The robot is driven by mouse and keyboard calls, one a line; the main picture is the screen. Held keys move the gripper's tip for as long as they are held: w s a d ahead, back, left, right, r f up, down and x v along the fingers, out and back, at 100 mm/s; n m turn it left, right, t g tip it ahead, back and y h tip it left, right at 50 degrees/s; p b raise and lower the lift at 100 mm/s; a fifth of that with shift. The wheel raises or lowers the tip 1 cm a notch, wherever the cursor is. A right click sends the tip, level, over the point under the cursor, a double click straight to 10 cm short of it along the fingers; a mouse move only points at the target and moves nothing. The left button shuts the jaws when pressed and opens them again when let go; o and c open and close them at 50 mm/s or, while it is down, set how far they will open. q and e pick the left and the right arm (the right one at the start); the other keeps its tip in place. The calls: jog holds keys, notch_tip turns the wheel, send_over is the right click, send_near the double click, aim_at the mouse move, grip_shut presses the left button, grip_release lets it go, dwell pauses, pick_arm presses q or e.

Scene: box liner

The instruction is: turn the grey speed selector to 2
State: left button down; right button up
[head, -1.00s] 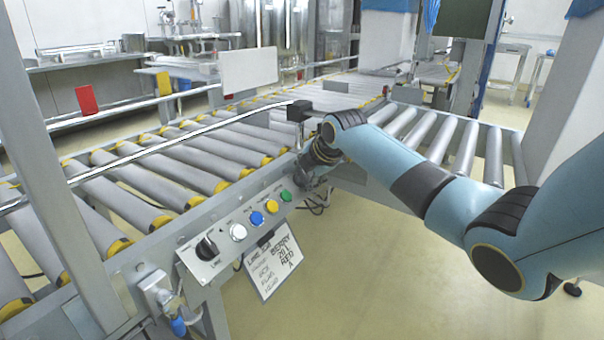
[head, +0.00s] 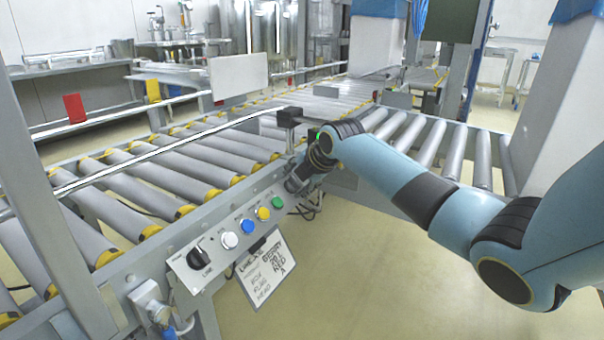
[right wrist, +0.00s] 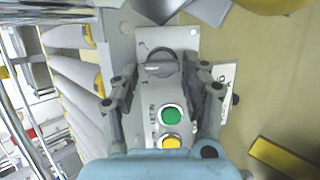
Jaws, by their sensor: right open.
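The grey speed selector (right wrist: 160,64) shows in the right wrist view at the end of the light control panel, beyond the green button (right wrist: 172,115). It is a round knob with a raised bar lying roughly crosswise in the picture. Its scale marks are too small to read. My right gripper (right wrist: 160,80) is open, with one finger on each side of the panel and the selector between them, apart from both. In the head view my right gripper (head: 298,182) is at the panel's far end and hides the selector. My left gripper is not in view.
The panel also has a yellow button (head: 263,213), a blue button (head: 246,226), a white button (head: 229,240) and a black selector (head: 195,259). A written sign (head: 264,270) hangs below. Roller conveyors (head: 150,180) lie behind; the floor in front is clear.

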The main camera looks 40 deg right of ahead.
jog(key=v, duration=1.1)
jog(key=shift+w, duration=0.15)
